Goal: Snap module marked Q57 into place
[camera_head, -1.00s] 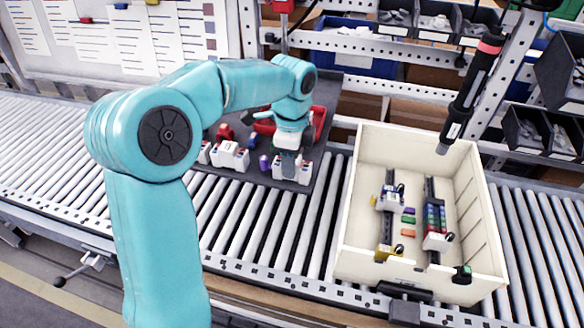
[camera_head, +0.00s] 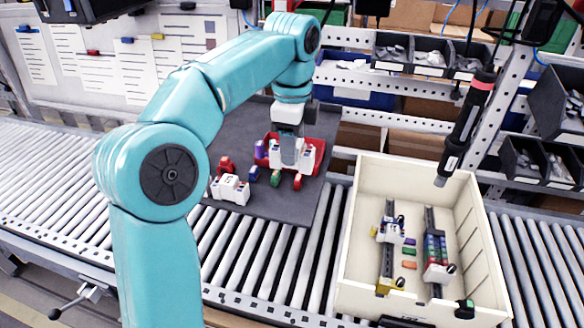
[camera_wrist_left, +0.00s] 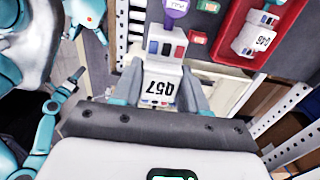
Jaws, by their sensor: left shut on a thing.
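My left gripper (camera_head: 288,160) is shut on the white module marked Q57 (camera_wrist_left: 155,86), whose label shows in the wrist view. In the head view the module (camera_head: 306,158) is held above the dark mat, over the red tray (camera_head: 325,141). The cream crate (camera_head: 345,235) at the right holds two upright-running rails. The left rail (camera_head: 386,264) carries a white-and-blue module (camera_head: 388,231) and a yellow end piece (camera_head: 386,286). The right rail (camera_head: 430,220) carries several coloured blocks and a white module (camera_head: 437,273). My right gripper is not in view.
On the mat (camera_head: 250,130) are white modules (camera_head: 230,189), a red piece (camera_head: 225,165) and small coloured blocks. Another labelled module (camera_wrist_left: 254,36) lies in the red tray. A dark hanging screwdriver (camera_head: 464,130) is above the crate. Rollers lie between mat and crate.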

